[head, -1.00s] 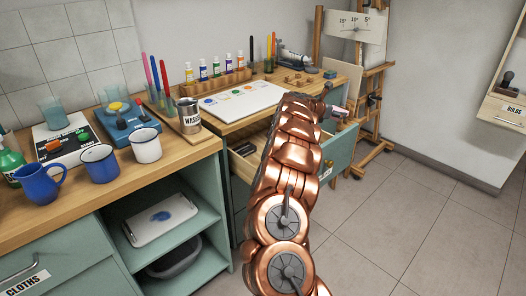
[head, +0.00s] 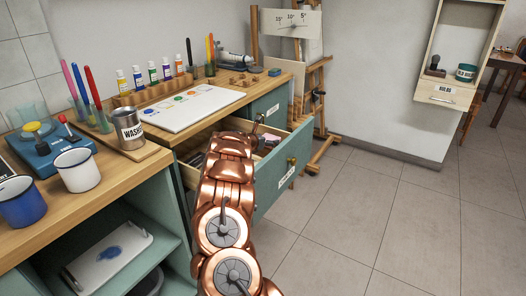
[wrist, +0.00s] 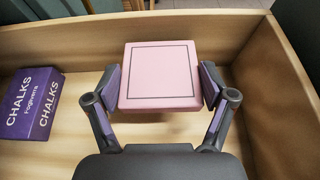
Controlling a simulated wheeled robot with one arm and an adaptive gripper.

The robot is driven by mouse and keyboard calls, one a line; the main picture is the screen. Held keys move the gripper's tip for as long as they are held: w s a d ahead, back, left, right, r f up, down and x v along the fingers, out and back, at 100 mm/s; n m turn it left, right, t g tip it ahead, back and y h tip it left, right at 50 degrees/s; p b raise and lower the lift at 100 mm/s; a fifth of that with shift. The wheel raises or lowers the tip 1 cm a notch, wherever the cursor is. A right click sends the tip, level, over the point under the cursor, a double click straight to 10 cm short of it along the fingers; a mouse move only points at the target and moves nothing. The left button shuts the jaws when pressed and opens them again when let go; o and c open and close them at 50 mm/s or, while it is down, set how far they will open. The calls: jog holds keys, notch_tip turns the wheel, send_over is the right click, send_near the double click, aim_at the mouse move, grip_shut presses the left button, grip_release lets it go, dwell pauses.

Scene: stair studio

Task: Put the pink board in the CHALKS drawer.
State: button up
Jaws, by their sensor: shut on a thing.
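The pink board (wrist: 160,75), a flat square with a dark border line, is between the two fingers of my gripper (wrist: 160,88) in the wrist view, and the gripper is shut on its sides. Both are over the inside of an open wooden drawer (wrist: 285,95); I cannot tell whether the board touches the bottom. A purple box marked CHALKS (wrist: 34,103) lies in the drawer to the left of the board. In the head view the open drawer has a teal front (head: 278,172) with a label too small to read. My arm hides most of my gripper and the board there.
The worktop above the drawer holds a white palette board (head: 193,108), paint bottles (head: 152,76) and a WASH tin (head: 127,129). An easel (head: 318,85) stands behind the drawer. A wall cabinet with a labelled drawer (head: 445,95) is at the right. The floor at the right is clear.

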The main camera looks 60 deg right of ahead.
jog(key=shift+f, duration=2)
jog(key=shift+f+b, duration=0.6)
jog(key=shift+b, duration=0.4)
jog(key=o, duration=1)
jog(key=shift+c, duration=0.2)
